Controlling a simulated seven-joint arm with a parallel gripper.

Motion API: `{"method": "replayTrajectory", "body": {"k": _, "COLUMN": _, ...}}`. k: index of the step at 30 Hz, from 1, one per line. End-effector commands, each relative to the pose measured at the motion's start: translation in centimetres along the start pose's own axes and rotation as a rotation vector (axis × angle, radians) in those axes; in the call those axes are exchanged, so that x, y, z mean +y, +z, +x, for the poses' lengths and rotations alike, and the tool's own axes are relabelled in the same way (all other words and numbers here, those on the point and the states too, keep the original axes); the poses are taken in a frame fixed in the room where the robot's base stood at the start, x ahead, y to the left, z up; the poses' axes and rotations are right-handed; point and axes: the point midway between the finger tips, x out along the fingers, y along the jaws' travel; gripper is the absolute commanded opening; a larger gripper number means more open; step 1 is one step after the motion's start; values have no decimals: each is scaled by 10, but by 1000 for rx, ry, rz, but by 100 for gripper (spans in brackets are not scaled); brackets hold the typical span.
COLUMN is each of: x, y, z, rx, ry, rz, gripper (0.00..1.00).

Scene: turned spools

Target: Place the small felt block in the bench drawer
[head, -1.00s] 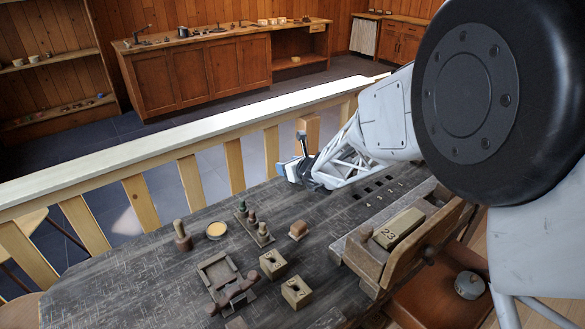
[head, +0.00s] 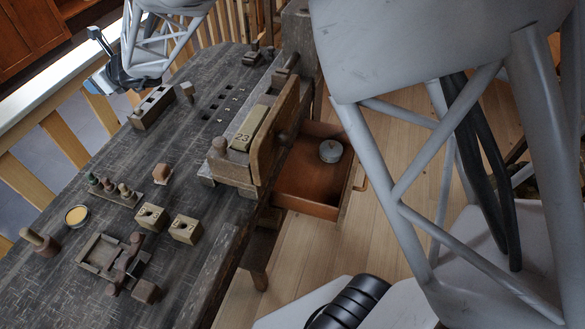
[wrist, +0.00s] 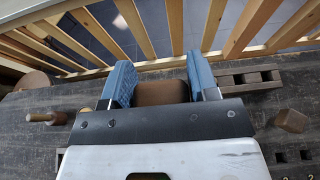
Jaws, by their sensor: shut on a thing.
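In the wrist view, my gripper (wrist: 162,84) is shut on a brown block, the small felt block (wrist: 162,93), held between its two blue fingers. In the head view, my gripper (head: 97,60) is at the upper left, by the railing side of the bench, well away from the drawer. The block cannot be made out there. The bench drawer (head: 300,190) is pulled open on the right side of the bench, below the vise. A round grey tin (head: 330,151) sits inside it, and much of its floor is bare.
The wooden vise (head: 270,135) with a block marked 23 (head: 249,128) stands between my gripper and the drawer. A slotted rack (head: 152,107), peg rack (head: 115,190), numbered blocks (head: 185,229) and a yellow-topped dish (head: 76,215) are on the bench. A railing (wrist: 150,30) borders it.

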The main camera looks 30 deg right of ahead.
Motion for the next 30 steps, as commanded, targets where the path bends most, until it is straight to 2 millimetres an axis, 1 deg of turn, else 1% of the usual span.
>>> {"method": "replayTrajectory", "body": {"k": 1, "x": 0, "y": 11, "z": -4, "rx": -2, "ry": 0, "rz": -2, "gripper": 32}}
{"method": "replayTrajectory", "body": {"k": 3, "x": 0, "y": 21, "z": -8, "rx": -2, "ry": 0, "rz": -1, "gripper": 32}}
{"method": "replayTrajectory", "body": {"k": 10, "x": 0, "y": 54, "z": -22, "rx": -1, "ry": 0, "rz": -2, "gripper": 32}}
{"method": "replayTrajectory", "body": {"k": 11, "x": -1, "y": 54, "z": -24, "rx": 0, "ry": 3, "rz": -1, "gripper": 32}}
{"method": "replayTrajectory", "body": {"k": 12, "x": -2, "y": 50, "z": -26, "rx": 1, "ry": 16, "rz": -6, "gripper": 32}}
{"method": "replayTrajectory", "body": {"k": 23, "x": -12, "y": 30, "z": -46, "rx": 0, "ry": 128, "rz": -53, "gripper": 32}}
{"method": "replayTrajectory", "body": {"k": 30, "x": -24, "y": 6, "z": -70, "rx": 1, "ry": 265, "rz": -108, "gripper": 32}}
